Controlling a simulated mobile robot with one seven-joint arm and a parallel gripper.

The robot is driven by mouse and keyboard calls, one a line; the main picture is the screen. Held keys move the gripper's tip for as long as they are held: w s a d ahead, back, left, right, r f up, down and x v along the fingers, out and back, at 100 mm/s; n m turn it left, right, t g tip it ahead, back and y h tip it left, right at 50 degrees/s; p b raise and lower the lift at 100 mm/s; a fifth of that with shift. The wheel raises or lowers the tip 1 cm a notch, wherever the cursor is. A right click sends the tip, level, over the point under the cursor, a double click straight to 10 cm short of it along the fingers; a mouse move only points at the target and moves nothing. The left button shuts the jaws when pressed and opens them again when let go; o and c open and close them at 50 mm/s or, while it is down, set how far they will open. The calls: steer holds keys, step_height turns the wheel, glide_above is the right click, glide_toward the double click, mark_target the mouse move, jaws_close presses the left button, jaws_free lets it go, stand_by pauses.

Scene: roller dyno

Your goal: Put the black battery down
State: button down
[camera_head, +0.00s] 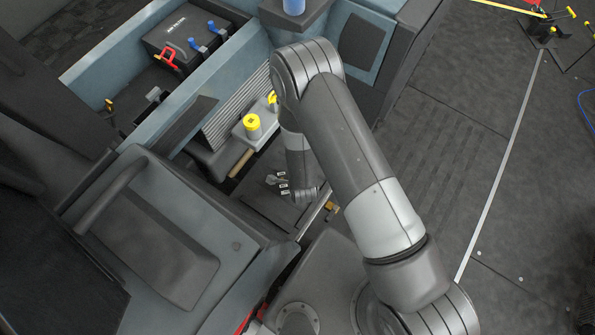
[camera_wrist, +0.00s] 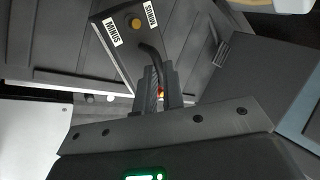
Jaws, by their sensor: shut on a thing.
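In the wrist view, a black box-shaped battery (camera_wrist: 125,45) shows beyond my fingers, with white MINUS labels and a round orange-yellow terminal on its face. My gripper (camera_wrist: 160,92) is shut on its curved black handle, which runs down between the two fingers. The battery's face looks tilted in this view. In the head view, my arm reaches down into the open bay and hides much of what is below it. A dark surface with small white labels shows near my wrist there, but I cannot tell which part is the battery. The battery's underside is hidden.
Another black battery-like box (camera_head: 180,38) with a red handle and blue caps sits in the upper-left compartment. A yellow cap (camera_head: 252,122) stands in the bay near a ribbed grey panel (camera_head: 238,108). A grey seat-like panel (camera_head: 165,240) lies at left. Open floor (camera_head: 455,130) is at right.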

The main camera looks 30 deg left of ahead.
steer(key=shift+f, duration=2)
steer(key=c, duration=1.5)
jaws_free()
steer(key=shift+f, duration=0.15)
steer(key=shift+c, duration=0.2)
steer(key=shift+r, duration=0.25)
steer(key=v, duration=1.2)
steer(key=shift+f, duration=0.1)
